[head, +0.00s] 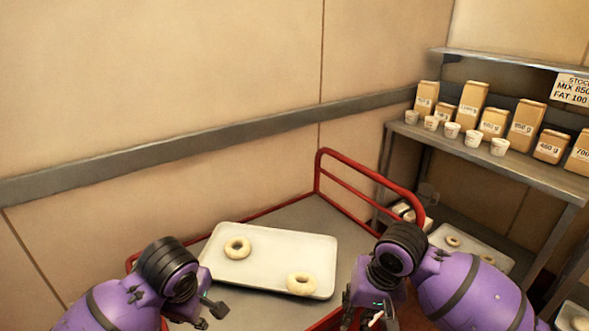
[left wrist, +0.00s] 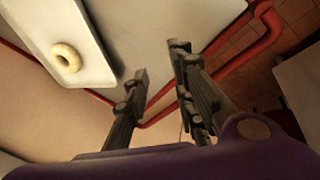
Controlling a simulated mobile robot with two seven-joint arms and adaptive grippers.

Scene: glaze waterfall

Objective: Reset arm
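My left gripper (head: 207,317) is in front of the near left part of a white tray (head: 262,240). In the left wrist view its two fingers (left wrist: 160,60) stand apart with nothing between them. My right gripper (head: 368,316) hangs to the right of the tray, near the red rail. Its fingers look apart, and I see no object held; the tips are partly cut off by the frame. Two pale rings of dough, one at the back left (head: 237,247) and one at the front right (head: 301,283), lie on the tray. One ring (left wrist: 67,57) shows in the left wrist view.
The tray lies on a grey cart top (head: 300,217) with a red rail (head: 370,176). A metal shelf (head: 540,176) at right holds several brown bags and white cups. Another tray (head: 490,257) with rings sits below it. A wall stands behind.

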